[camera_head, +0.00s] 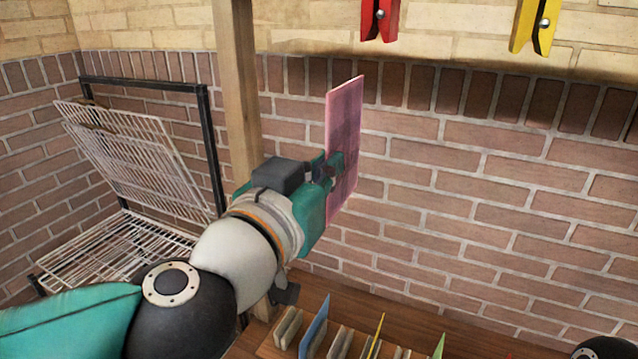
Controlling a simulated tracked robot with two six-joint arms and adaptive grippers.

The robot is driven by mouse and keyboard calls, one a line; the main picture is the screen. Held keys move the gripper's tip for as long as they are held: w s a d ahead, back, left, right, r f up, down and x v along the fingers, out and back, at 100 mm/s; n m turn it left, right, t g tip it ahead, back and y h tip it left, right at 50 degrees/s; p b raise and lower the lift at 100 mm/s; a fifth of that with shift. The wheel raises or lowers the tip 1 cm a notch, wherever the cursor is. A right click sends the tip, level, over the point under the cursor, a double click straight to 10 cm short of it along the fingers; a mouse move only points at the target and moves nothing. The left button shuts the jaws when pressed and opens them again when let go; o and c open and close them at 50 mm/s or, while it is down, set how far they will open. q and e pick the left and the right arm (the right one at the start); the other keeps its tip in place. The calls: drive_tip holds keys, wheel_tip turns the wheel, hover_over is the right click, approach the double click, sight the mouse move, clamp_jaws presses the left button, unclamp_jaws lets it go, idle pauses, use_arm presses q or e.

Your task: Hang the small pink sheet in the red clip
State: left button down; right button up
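The small pink sheet (345,120) is held upright in the air, seen at a steep angle, in front of the brick wall. My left gripper (335,170) is shut on the sheet near its middle height, with the fingers partly hidden. The red clip (380,18) hangs at the top edge of the view, above and to the right of the sheet and apart from it. Its upper part is cut off by the frame. My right gripper is not in view.
A yellow clip (534,24) hangs at the top right. A wooden post (236,80) stands behind my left arm. A wire rack (125,150) is at the left. Several slotted blocks (340,343) with thin coloured sheets stand on the wooden table (480,340) below.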

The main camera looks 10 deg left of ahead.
sight(354, 83)
use_arm(q)
drive_tip(key=x, duration=0.3)
drive_tip(key=b+x, duration=0.1)
drive_tip(key=x, duration=0.4)
drive_tip(key=shift+w+r+b, duration=0.25)
drive_tip(key=shift+w+b, duration=0.05)
drive_tip(key=shift+w+r+p, duration=0.1)
drive_tip(key=shift+r+p, duration=0.8)
drive_tip(key=shift+p, duration=0.1)
drive_tip(key=shift+s+r+p, duration=0.2)
drive_tip(key=shift+r+p, duration=0.25)
drive_tip(key=shift+w+r, duration=0.1)
drive_tip(key=shift+p, duration=0.7)
drive_tip(key=shift+r, duration=0.2)
drive_tip(key=shift+r+p, duration=1.95)
drive_tip(key=shift+r, duration=0.1)
